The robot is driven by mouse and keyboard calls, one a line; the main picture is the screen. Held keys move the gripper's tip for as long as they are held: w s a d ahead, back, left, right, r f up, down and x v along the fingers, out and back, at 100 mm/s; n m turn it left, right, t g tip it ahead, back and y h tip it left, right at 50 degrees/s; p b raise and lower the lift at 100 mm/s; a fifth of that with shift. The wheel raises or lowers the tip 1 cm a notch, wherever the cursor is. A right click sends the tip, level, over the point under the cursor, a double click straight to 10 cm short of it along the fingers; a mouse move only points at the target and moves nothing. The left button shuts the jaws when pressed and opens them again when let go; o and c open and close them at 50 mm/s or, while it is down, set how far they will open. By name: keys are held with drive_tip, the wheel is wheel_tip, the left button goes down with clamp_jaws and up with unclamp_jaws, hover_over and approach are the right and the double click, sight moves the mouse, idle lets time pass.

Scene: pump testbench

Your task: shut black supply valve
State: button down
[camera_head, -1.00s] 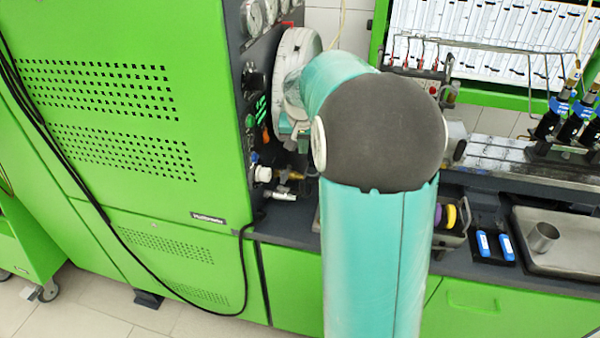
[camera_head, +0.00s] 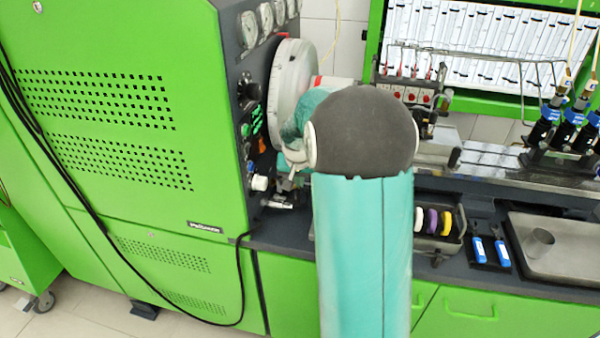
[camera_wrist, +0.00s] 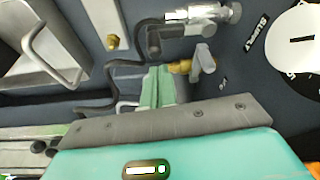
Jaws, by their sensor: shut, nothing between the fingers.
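In the wrist view, my gripper (camera_wrist: 158,88) is shut and empty, its pale green fingers together. Just right of the fingertips, a brass valve body (camera_wrist: 180,66) with a grey lever (camera_wrist: 204,60) stands out from the dark panel. A black hose runs to the brass body from the left, partly behind the fingers. Above it, a black elbow (camera_wrist: 160,38) joins a silver fitting (camera_wrist: 220,13). A SUPPLY label (camera_wrist: 256,33) is on the panel to the right. I cannot tell which fitting is the black supply valve. In the head view, my arm hides the fingertips.
A white dial (camera_wrist: 300,38) is right of the label. In the head view, a large grey disc (camera_head: 288,90) stands behind my arm. A metal tray (camera_head: 555,255) and blue-handled items (camera_head: 490,250) lie right on the bench. The green cabinet (camera_head: 110,130) fills the left.

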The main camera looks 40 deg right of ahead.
drive_tip(key=shift+s+a+f, duration=0.15)
drive_tip(key=shift+s+a, duration=0.1)
drive_tip(key=shift+a, duration=0.05)
